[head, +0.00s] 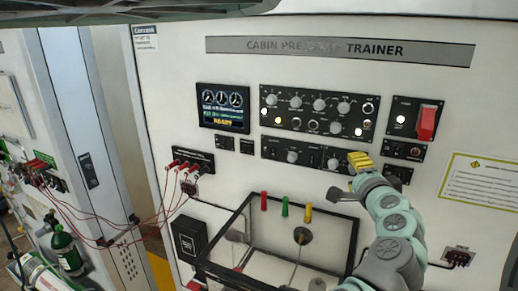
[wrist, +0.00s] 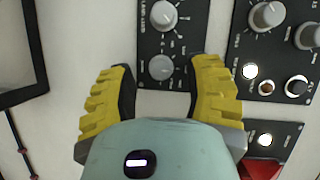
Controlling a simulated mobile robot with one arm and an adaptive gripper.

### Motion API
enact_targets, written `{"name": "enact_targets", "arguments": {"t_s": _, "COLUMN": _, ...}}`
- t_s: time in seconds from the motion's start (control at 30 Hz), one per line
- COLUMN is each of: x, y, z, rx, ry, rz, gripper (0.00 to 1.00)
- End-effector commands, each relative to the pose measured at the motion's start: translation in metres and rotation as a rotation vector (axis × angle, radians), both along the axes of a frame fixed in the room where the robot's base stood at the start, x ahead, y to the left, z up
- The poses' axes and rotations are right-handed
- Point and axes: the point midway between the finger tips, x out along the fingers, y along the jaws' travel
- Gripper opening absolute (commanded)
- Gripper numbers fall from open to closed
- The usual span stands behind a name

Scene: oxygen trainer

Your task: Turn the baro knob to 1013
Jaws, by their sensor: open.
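My gripper (wrist: 161,90) is open and empty, with one yellow-padded finger on each side of a grey round knob (wrist: 160,67) in the wrist view. The fingers do not appear to touch it, and how far off the panel they are is hard to tell. This knob sits at the end of a black panel strip (wrist: 178,40); I cannot read its label or setting. A second grey knob (wrist: 162,15) is beside it, with a label that seems to read LAND ALT. In the head view my gripper (head: 359,160) is over the right part of the lower panel (head: 270,149), hiding part of it.
The upper panel (head: 310,95) has several knobs and lit lamps. A red guarded switch (head: 427,122) is to the upper right. A display (head: 222,107) and red cables (head: 180,172) are to the left. A clear-topped case (head: 345,230) with coloured handles stands below.

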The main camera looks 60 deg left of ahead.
Motion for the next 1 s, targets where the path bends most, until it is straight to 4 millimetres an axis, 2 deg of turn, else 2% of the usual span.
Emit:
{"name": "enact_targets", "arguments": {"t_s": 0.5, "x": -0.034, "y": -0.044, "z": 0.006, "rx": 0.000, "ry": 0.000, "rz": 0.007, "gripper": 0.50}}
{"name": "enact_targets", "arguments": {"t_s": 1.0, "x": -0.038, "y": -0.052, "z": 0.007, "rx": -0.001, "ry": -0.001, "rz": 0.005, "gripper": 0.50}}
